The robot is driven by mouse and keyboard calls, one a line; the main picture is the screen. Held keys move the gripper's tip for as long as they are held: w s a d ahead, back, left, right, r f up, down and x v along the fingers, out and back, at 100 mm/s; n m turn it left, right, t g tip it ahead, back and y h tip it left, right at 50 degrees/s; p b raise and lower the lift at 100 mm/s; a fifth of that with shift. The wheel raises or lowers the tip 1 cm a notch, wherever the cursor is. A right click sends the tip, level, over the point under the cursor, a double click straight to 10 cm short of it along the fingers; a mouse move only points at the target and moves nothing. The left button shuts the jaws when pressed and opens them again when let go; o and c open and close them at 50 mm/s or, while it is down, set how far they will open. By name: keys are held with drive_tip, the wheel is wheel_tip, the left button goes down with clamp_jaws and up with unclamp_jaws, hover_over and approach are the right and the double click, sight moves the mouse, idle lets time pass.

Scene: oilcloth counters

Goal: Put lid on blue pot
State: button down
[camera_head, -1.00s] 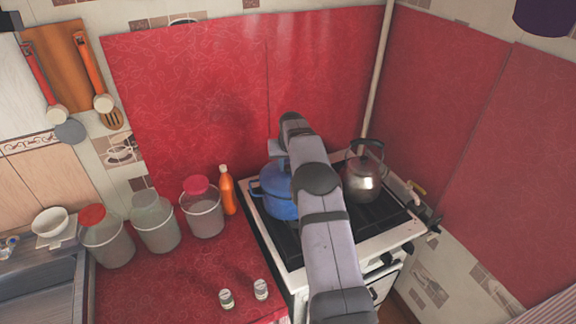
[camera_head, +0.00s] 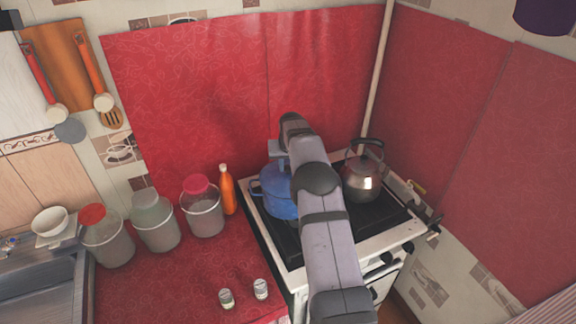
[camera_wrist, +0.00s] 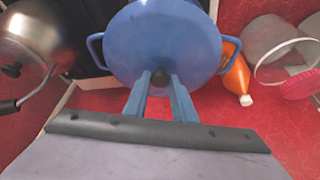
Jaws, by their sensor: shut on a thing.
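The blue pot (camera_head: 272,196) stands on the stove, partly hidden behind my arm in the head view. In the wrist view its two side handles (camera_wrist: 95,50) stick out around a round blue lid (camera_wrist: 160,35). The pot's inside is hidden.
A metal kettle (camera_head: 362,182) stands on the stove to the right of the pot. An orange bottle (camera_head: 228,192) and several lidded jars (camera_head: 203,212) stand left of it. Two small shakers (camera_head: 261,289) are on the red counter. Red panels (camera_head: 190,100) close off the back.

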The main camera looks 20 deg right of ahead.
idle(0.4)
drive_tip(key=c, duration=0.9)
unclamp_jaws()
drive_tip(key=shift+r+p, duration=1.9)
drive_tip(key=shift+r, duration=2.1)
